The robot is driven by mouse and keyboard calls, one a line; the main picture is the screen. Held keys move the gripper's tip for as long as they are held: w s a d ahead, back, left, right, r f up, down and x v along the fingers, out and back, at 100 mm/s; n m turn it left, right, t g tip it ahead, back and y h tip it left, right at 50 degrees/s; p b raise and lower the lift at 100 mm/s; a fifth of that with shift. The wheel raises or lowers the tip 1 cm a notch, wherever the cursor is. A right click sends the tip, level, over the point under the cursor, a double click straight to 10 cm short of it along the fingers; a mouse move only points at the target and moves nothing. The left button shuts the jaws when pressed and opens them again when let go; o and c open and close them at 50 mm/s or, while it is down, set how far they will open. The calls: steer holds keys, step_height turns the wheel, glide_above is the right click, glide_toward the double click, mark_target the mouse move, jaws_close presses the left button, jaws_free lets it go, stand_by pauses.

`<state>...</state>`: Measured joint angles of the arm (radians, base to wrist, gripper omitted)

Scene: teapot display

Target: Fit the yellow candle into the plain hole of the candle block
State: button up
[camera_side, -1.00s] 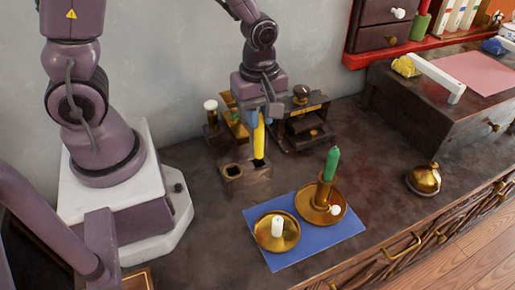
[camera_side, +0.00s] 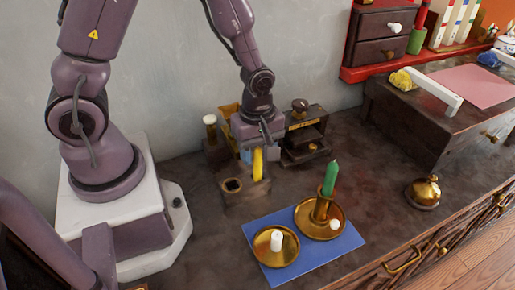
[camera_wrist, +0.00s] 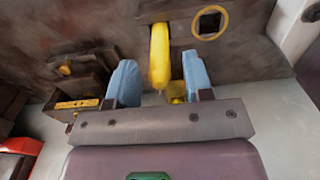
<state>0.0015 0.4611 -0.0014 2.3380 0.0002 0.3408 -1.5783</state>
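The yellow candle (camera_side: 257,165) stands upright at the right-hand hole of the candle block (camera_side: 243,200), its lower end apparently inside the hole. The block's other hole, with a brass rim (camera_wrist: 210,22), is empty. In the wrist view the candle (camera_wrist: 159,55) is between my blue fingertips, with a gap on each side. My gripper (camera_side: 258,155) is open around the candle's upper part. How deep the candle sits is hidden.
A blue mat (camera_side: 345,243) in front carries two brass holders, one with a green candle (camera_side: 331,178) and one with a white candle (camera_side: 276,241). A dark wooden stand (camera_side: 305,140) is close behind my gripper. A brass bell (camera_side: 423,192) stands at right.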

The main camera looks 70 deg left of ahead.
steer(key=shift+r, duration=0.1)
steer(key=s+r+m+t, duration=0.2)
steer(key=s+r+m, duration=0.2)
steer(key=r+m, duration=0.5)
steer(key=s+r+m+t, duration=0.3)
steer(key=r+m, duration=0.6)
steer(key=r, duration=0.6)
steer(key=shift+s+r+t, duration=0.3)
steer(key=shift+s+r, duration=0.05)
steer(key=shift+s, duration=0.6)
